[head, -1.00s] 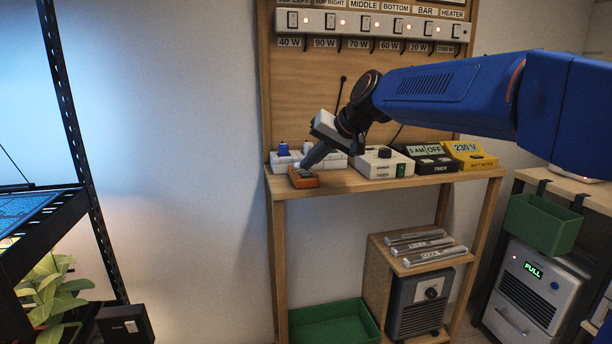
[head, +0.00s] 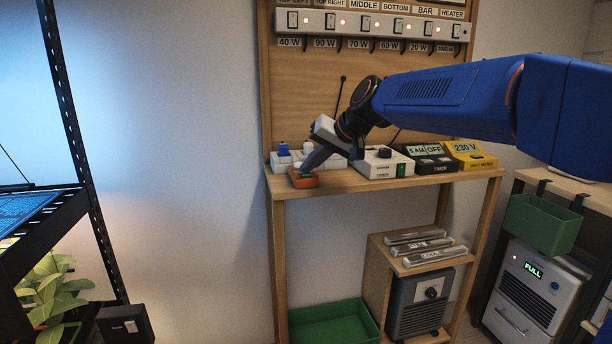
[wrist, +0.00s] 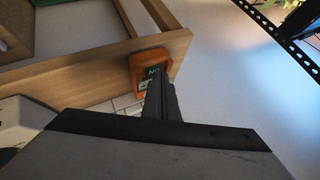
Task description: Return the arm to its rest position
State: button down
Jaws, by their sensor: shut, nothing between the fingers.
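My blue arm reaches in from the right in the head view. My gripper (head: 306,169) is shut with nothing visible held, and points down and left at the left end of the wooden bench shelf (head: 345,187). Its tip is at or just above a small orange device (head: 303,181) near the shelf's front left corner. In the wrist view the gripper (wrist: 154,85) overlaps the orange device (wrist: 148,59), whose small green display reads "ON". I cannot tell whether the fingertips touch it.
Along the shelf stand a white box with a dial (head: 383,162), a dark timer (head: 428,159) and a yellow 230 V meter (head: 470,155). A switch strip (head: 360,23) is on the backboard. A black rack (head: 75,150) stands left, with bare wall between. Green bin (head: 335,323) below.

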jog(key=shift+r, duration=0.6)
jog(key=shift+r, duration=3)
jog(key=s+d+f+h, duration=0.2)
jog(key=s+d+f, duration=0.8)
jog(key=s, duration=0.3)
jog(key=s+d+f+m+h, duration=0.1)
jog(key=s+d+f+h, duration=0.1)
jog(key=s+d+f, duration=0.8)
jog(key=s+d+f+h, duration=0.3)
jog(key=s+d+f, duration=0.7)
jog(key=s, duration=0.6)
jog(key=shift+d+g, duration=0.4)
jog(key=shift+d, duration=0.35)
